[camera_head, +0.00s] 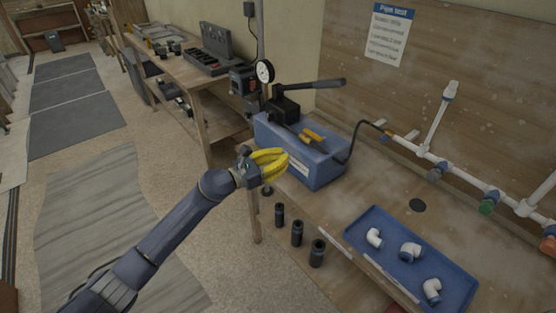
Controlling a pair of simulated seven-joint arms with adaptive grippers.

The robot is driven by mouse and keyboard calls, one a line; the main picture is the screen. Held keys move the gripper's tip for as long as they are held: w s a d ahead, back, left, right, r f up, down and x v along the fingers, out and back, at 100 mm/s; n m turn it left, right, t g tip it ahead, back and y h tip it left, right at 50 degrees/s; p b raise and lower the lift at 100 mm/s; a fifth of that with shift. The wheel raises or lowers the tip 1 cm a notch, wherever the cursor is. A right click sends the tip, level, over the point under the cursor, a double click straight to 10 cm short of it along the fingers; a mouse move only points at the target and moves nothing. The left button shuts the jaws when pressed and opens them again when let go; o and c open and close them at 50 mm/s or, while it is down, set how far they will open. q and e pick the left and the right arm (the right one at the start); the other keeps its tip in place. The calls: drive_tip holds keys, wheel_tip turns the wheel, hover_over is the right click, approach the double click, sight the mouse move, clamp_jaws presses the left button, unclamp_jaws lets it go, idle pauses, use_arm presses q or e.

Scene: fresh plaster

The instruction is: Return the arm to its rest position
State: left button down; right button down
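My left arm (165,235) reaches in from the bottom left. Its gripper (279,164), with yellow fingers, is in front of the near left end of the blue pump box (322,172). The fingers lie close together in this view and nothing is clearly seen between them; whether they are fully shut is unclear. Whether the gripper touches the box cannot be told. My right gripper is not in view.
Three black cylinders (297,233) stand near the bench's left edge. A blue tray (460,283) holds white fittings. White pipework (465,174) runs along the right. Open floor lies left.

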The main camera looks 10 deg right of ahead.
use_arm(q)
drive_tip(key=shift+v, duration=0.75)
